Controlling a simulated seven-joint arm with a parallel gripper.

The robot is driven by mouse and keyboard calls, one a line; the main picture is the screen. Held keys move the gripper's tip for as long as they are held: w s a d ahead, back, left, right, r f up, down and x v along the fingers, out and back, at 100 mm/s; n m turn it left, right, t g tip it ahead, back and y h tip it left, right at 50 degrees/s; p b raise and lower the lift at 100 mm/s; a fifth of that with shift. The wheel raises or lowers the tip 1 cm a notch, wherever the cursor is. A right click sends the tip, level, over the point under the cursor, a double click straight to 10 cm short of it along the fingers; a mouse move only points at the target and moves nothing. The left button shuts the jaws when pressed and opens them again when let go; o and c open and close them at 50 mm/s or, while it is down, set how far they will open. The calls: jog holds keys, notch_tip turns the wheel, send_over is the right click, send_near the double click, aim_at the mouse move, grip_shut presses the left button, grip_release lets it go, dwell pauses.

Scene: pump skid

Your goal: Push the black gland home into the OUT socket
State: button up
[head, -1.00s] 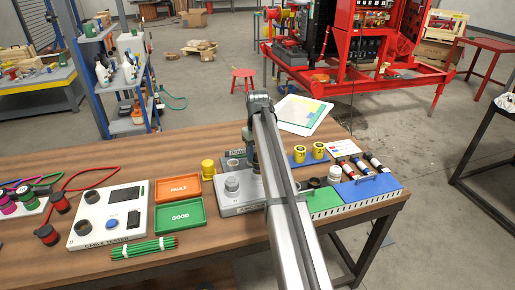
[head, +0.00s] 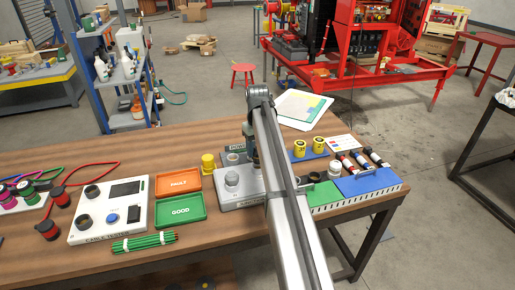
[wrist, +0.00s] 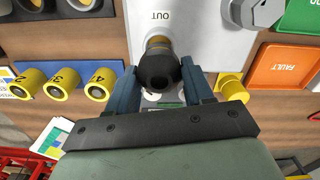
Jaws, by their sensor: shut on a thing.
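My gripper (wrist: 160,78) is shut on the black gland (wrist: 158,68), with one blue finger on each side of it. The gland's round dark end faces the wrist camera. A brass-coloured ring shows just beyond it, at the OUT socket (wrist: 159,40) on the light grey box (wrist: 198,25). The gland is lined up with or close over the socket; how deep it sits cannot be told. In the head view the grey box (head: 228,200) stands on the bench, and my arm hides the gland and the OUT side.
A silver fitting (wrist: 252,10) stands on the box beside OUT. A yellow cap (wrist: 232,88) and the orange FAULT tray (wrist: 285,66) lie to one side. Numbered yellow caps (wrist: 62,85) stand on a blue strip on the other. The green GOOD tray (head: 181,210) is left of the box.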

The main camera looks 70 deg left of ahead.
jog(key=shift+f, duration=1.75)
dwell(0.6)
jog(key=o, duration=1.2)
jog(key=shift+o, duration=0.2)
notch_tip(320, 180, up, 14)
jog(key=shift+w+f, duration=0.1)
